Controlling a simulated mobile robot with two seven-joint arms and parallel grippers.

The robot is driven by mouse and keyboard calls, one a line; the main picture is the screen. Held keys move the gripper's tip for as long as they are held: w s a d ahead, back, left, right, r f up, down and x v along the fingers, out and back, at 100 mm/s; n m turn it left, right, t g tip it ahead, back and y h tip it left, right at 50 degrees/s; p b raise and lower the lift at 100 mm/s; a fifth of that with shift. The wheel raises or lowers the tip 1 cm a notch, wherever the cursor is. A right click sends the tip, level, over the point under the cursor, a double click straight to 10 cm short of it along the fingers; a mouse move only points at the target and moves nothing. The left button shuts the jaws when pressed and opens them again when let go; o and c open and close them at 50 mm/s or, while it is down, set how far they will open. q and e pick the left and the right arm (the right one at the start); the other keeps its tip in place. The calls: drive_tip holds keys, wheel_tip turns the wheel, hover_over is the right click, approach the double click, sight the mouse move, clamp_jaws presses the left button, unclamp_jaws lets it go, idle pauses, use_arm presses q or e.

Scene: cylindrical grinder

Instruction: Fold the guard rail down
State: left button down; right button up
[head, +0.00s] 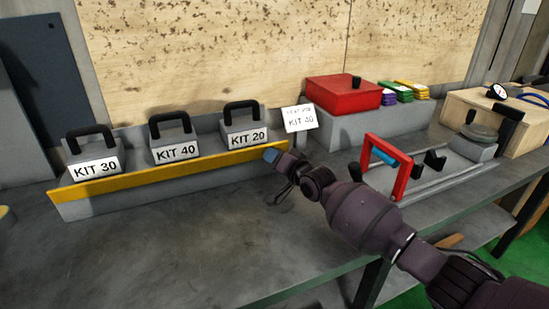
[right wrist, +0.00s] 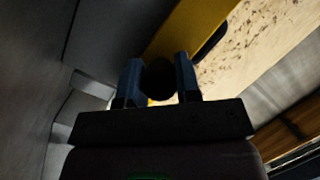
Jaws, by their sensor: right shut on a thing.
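The guard rail (head: 170,173) is a long yellow bar. It stands raised along the front of the grey kit rack (head: 150,195), in front of the kit boxes. My right gripper (head: 272,155) is at the rail's right end. In the right wrist view its two blue fingers (right wrist: 158,78) are closed around a dark round part at the rail's end, and the yellow rail (right wrist: 195,25) runs away behind them. The exact contact is dark and partly hidden. My left gripper is not in view.
Grey boxes labelled KIT 30 (head: 95,158), KIT 40 (head: 173,145) and KIT 20 (head: 243,131) stand behind the rail. A KIT 40 sign (head: 300,118) and a red box (head: 343,96) are to the right. A red-framed fixture (head: 403,170) stands near my right arm. The front bench is clear.

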drive_tip(key=shift+f, duration=0.1)
drive_tip(key=o, duration=0.9)
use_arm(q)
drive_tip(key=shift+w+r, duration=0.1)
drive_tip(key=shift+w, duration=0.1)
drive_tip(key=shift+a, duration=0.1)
use_arm(e)
drive_tip(key=shift+s+d, duration=0.35)
drive_tip(key=shift+s, duration=0.15)
drive_tip(key=p+v, duration=0.2)
drive_tip(key=v, duration=0.6)
drive_tip(key=shift+s+p, duration=0.2)
drive_tip(key=shift+p, duration=0.1)
drive_tip(key=shift+s+d, duration=0.35)
drive_tip(key=shift+s, duration=0.1)
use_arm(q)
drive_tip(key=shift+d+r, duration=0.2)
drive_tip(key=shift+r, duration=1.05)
use_arm(e)
drive_tip(key=shift+s, duration=0.1)
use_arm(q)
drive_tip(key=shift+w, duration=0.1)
